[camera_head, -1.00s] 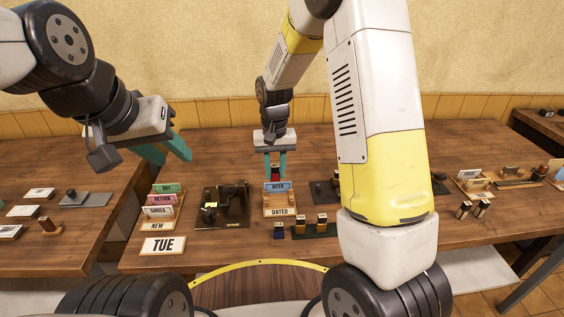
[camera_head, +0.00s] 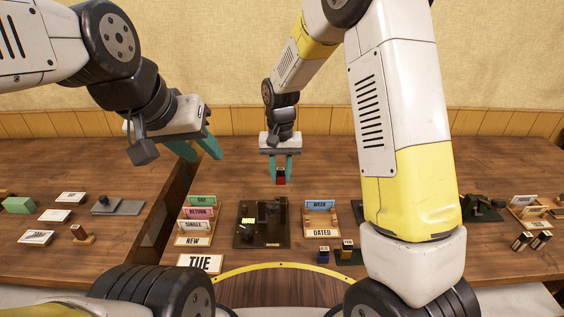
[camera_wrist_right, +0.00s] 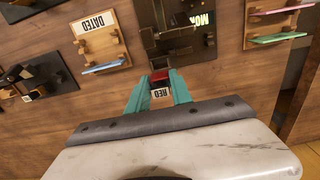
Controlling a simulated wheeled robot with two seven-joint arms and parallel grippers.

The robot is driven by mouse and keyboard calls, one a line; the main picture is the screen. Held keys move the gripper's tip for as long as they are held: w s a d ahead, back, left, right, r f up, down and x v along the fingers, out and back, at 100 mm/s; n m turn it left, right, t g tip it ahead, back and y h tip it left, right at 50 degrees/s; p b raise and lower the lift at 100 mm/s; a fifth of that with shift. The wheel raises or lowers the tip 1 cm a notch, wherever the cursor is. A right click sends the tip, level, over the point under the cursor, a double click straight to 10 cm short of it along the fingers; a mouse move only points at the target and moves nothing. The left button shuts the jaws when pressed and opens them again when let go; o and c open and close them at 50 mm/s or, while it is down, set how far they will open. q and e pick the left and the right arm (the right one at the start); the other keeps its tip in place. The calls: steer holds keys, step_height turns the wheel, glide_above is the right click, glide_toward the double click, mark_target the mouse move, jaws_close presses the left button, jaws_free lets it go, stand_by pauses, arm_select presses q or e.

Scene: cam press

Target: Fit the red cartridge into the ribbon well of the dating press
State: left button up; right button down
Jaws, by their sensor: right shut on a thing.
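My right gripper (camera_head: 281,170) is shut on the red cartridge (camera_head: 281,179), which hangs upright between the teal fingers. In the right wrist view the cartridge (camera_wrist_right: 160,83) shows red with a white "RED" label. The dating press (camera_head: 262,222), a dark plate with black parts and a small yellow piece, stands in front of the gripper and nearer to me. The press also shows in the right wrist view (camera_wrist_right: 150,20), just beyond the fingertips, with a "MON" label. The cartridge looks apart from it. The ribbon well cannot be made out. My left gripper (camera_head: 202,156) is open and empty, in the air at the left.
Small stamp-like blocks (camera_head: 345,250) stand at front right. The table behind is clear.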

mark_target(281, 184)
steer(key=shift+f, duration=0.1)
steer(key=shift+f, duration=2.85)
steer(key=shift+f, duration=1.1)
steer(key=c, duration=1.1)
jaws_free()
steer(key=shift+o, duration=0.2)
steer(key=shift+r, duration=3.9)
steer(key=s+d+r+t+y, duration=0.1)
steer(key=s+d+r, duration=0.3)
steer(key=r, duration=0.5)
steer(key=s+d+r+t, duration=0.2)
steer(key=s+d+r, duration=0.3)
steer(key=s, duration=0.3)
steer(key=s+d+r+t+y, duration=0.1)
steer(key=s+d+r+t, duration=0.2)
steer(key=s+d+r, duration=0.2)
steer(key=s+r, duration=0.2)
steer(key=s, duration=0.2)
steer(key=shift+d+r+n, duration=0.15)
steer(key=shift+r+n, duration=0.15)
steer(key=shift+r, duration=0.05)
